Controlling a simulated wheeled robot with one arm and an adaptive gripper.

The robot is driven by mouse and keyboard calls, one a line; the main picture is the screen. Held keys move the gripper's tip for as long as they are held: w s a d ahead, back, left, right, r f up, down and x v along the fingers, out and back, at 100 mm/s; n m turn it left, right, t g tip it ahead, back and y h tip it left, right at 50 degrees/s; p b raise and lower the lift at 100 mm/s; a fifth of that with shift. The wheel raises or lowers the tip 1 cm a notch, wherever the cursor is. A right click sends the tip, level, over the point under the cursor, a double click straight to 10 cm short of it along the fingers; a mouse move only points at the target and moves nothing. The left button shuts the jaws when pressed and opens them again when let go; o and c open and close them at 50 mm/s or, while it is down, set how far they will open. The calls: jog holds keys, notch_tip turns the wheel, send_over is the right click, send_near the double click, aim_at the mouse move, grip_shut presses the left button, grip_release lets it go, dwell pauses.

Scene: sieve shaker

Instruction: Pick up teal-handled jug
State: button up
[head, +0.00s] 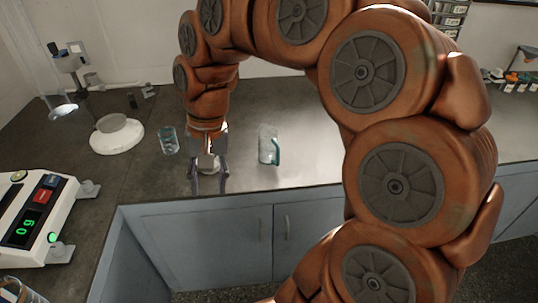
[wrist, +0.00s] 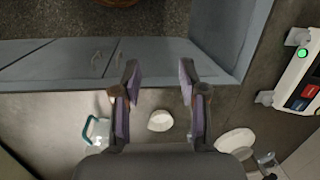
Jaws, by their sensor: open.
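The teal-handled jug (head: 265,146) is a clear, upright vessel on the dark worktop, its teal handle on its right side in the head view. In the wrist view the jug (wrist: 97,132) is at lower left, outside the fingers. My gripper (head: 208,187) points down to the left of the jug in the head view. In the wrist view my gripper (wrist: 158,78) has its fingers wide apart with nothing held between them. The jug is apart from the fingers.
A small white bowl (wrist: 160,120) sits by my gripper. A clear beaker (head: 169,141) and a white round-based device (head: 117,135) stand left of it. A scale (head: 35,215) is at far left. The worktop's front edge (head: 250,192) is close; the worktop right of the jug is clear.

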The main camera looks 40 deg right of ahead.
jog(key=w+d+f+m+t+y+b, duration=0.1)
jog(key=w+d+m+b, duration=0.1)
jog(key=w+d+m, duration=0.45)
jog(key=m+t+y+b, duration=0.15)
jog(key=m+b, duration=0.25)
jog(key=m, duration=0.7)
send_near(271, 149)
jog(key=shift+s+a+f, duration=1)
jog(key=shift+s+f, duration=0.9)
jog(key=shift+s, duration=0.15)
jog(key=shift+h, duration=0.25)
jog(key=shift+w+p+x, duration=0.2)
jog(key=shift+p+x, duration=0.05)
jog(key=shift+x, duration=0.9)
jog(key=shift+w+p+x, duration=0.2)
jog(key=shift+w+x, duration=0.05)
jog(key=shift+x, duration=0.85)
jog(key=shift+w+a+f, duration=0.1)
jog(key=shift+a+f, duration=0.15)
jog(key=shift+f, duration=0.15)
grip_shut()
